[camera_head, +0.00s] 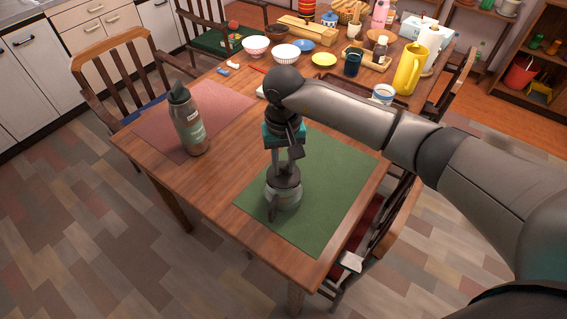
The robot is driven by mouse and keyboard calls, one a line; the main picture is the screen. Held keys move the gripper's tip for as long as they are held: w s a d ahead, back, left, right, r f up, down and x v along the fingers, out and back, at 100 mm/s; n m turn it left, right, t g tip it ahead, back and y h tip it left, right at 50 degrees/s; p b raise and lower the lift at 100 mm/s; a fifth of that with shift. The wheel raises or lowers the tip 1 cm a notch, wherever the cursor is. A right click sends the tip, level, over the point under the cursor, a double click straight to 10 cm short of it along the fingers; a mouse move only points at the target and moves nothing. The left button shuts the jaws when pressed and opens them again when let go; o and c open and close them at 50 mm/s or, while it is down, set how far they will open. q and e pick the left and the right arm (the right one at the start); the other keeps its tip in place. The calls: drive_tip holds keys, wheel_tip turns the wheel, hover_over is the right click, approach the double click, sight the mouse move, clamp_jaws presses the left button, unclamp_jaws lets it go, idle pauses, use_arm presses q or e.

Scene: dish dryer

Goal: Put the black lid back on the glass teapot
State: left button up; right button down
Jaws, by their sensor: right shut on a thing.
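The glass teapot (284,195) stands upright on the green placemat (325,190) near the table's front corner. Its dark handle faces the front left. My right gripper (288,160) points down from above, directly over the teapot. It is shut on the black lid (284,171), which is at the teapot's mouth. I cannot tell whether the lid is fully seated or slightly above the rim. The fingers partly hide the lid. My left gripper is not in view.
A grey-green bottle (187,122) stands on the red placemat (160,124) to the left. Bowls, a dark cup (352,62), a yellow pitcher (410,68) and other tableware fill the far table. Chairs surround the table. The green placemat is otherwise clear.

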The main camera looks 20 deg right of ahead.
drive_tip(key=shift+f+b, duration=0.2)
drive_tip(key=shift+b, duration=0.4)
idle(0.9)
idle(0.3)
drive_tip(key=shift+c, duration=0.6)
unclamp_jaws()
drive_tip(key=shift+r, duration=0.1)
drive_tip(key=shift+r+p, duration=2.05)
drive_tip(key=shift+r, duration=1.4)
clamp_jaws()
